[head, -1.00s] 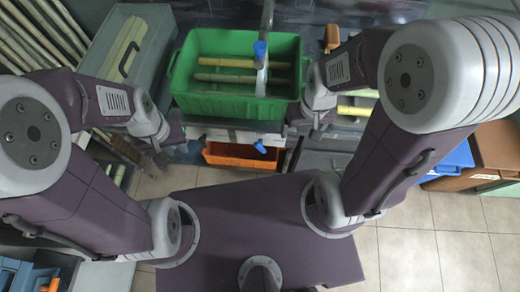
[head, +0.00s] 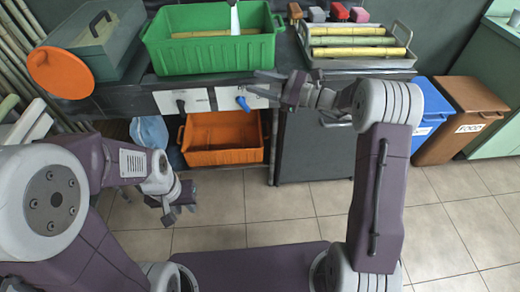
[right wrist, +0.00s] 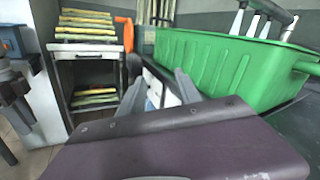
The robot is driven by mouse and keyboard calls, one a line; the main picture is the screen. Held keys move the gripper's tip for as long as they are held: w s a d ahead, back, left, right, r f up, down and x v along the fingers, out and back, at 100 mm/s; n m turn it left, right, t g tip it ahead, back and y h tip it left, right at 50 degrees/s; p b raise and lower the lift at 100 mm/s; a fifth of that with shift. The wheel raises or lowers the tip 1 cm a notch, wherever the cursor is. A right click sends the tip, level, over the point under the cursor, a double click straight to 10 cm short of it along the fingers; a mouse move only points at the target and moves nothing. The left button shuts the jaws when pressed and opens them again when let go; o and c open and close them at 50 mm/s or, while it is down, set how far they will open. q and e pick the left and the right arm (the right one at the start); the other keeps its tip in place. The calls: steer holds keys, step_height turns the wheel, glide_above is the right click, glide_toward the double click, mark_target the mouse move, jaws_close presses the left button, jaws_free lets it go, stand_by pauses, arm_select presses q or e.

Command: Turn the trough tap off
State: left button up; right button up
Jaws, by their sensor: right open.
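The green trough (head: 215,57) stands on the dark counter, and a pale stream (head: 234,17) comes down into it at the top edge of the head view. A blue tap handle (head: 243,104) is on the white panel below the trough. My right gripper (head: 252,82) is open and empty, its fingers pointing left just above and right of that handle, seemingly apart from it. In the right wrist view, its spread fingers (right wrist: 160,84) point at the white panel, beside the green trough (right wrist: 225,68). My left gripper (head: 170,211) hangs low over the floor, away from the counter; its jaw opening is unclear.
A black handle (head: 181,105) is on the panel's left. An orange crate (head: 222,137) sits below. An orange disc (head: 60,73) stands at left. A metal tray (head: 360,62) with cane and blue and brown bins (head: 468,120) are right. The floor in front is clear.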

steer(key=m+t+h+b, duration=0.1)
steer(key=m+b, duration=0.1)
steer(key=b, duration=0.2)
glide_toward(243, 102)
steer(key=b+x, duration=0.1)
steer(key=x, duration=0.2)
steer(key=b+x, duration=0.2)
steer(key=x, duration=0.2)
steer(key=shift+w+a+f, duration=0.15)
steer(key=shift+a+f, duration=0.1)
steer(key=shift+a, duration=0.05)
steer(key=shift+w+a+r, duration=0.1)
steer(key=shift+w+a, duration=0.15)
steer(key=shift+a, duration=0.1)
arm_select(q)
step_height(243, 102, down, 11)
arm_select(e)
jaws_close()
